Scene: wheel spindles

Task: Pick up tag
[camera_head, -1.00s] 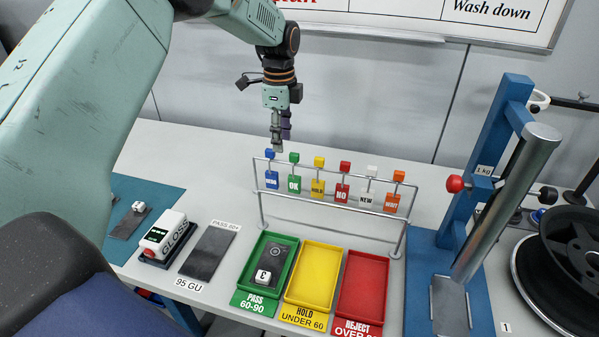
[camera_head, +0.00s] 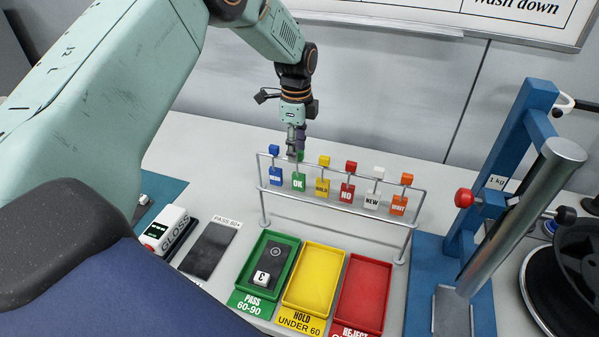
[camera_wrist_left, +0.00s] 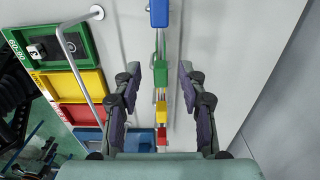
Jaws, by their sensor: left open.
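A row of tags hangs on a metal rack (camera_head: 335,183): a blue tag (camera_head: 276,176), a green OK tag (camera_head: 298,182), a yellow HOLD tag (camera_head: 322,189), a red NO tag (camera_head: 347,194), a white NEW tag (camera_head: 372,201) and an orange tag (camera_head: 398,206). Each has a coloured block above it. My left gripper (camera_head: 296,155) is open over the green tag's block. In the left wrist view the green block (camera_wrist_left: 160,74) shows between the open fingers (camera_wrist_left: 160,70), with no clear grip on it. My right gripper is not seen.
A gloss meter (camera_head: 165,230) stands at left, a blue stand (camera_head: 500,180) at right.

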